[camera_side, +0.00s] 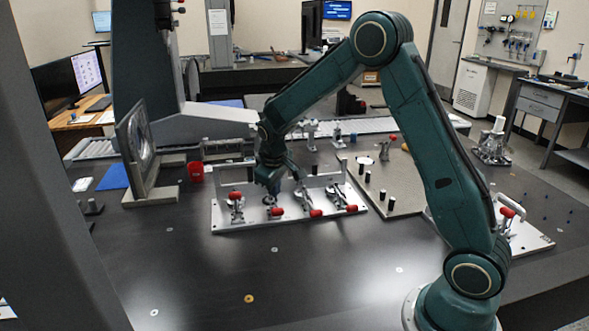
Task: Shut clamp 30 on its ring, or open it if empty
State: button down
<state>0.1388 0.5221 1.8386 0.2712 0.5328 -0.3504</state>
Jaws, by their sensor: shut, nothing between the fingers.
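A light metal plate (235,224) carries a row of several toggle clamps with red handles. The leftmost clamp (236,205) has its red grip near the top. The clamp under my gripper (272,193) has a red grip (276,211) low at the front. Two more clamps to the right also have low red grips (316,213) and (351,208). My gripper is shut and empty, pointing down just above the second clamp from the left; I cannot tell if it touches. No number is readable, so I cannot tell which is clamp 30. Any rings in the clamps are too small to make out.
A upright round-faced fixture (138,150) stands left of the plate. A board with dark pegs (400,200) is to the right, and another clamp plate (527,238) beyond it. A gold ring (249,299) lies on the dark table (330,275), whose front is mostly clear.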

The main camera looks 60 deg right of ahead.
aim_at(276, 210)
jog(key=s+f+n+t+h, duration=0.2)
jog(key=f+n, duration=0.5)
jog(key=n, duration=0.6)
jog(key=s+a+f+n+t+h, duration=0.1)
jog(key=s+f+n+t+h, duration=0.1)
jog(key=f+n, duration=0.5)
jog(key=n+t, duration=0.1)
jog(key=n, duration=0.5)
jog(key=shift+s+a+t+h, duration=0.15)
jog(key=shift+s+t+h, duration=0.15)
jog(key=shift+h, duration=0.1)
jog(key=x, duration=0.9)
jog(key=shift+w+d+f, duration=0.2)
jog(key=shift+w+d, duration=0.05)
jog(key=shift+w+d+r, duration=1.15)
jog(key=shift+r, duration=0.15)
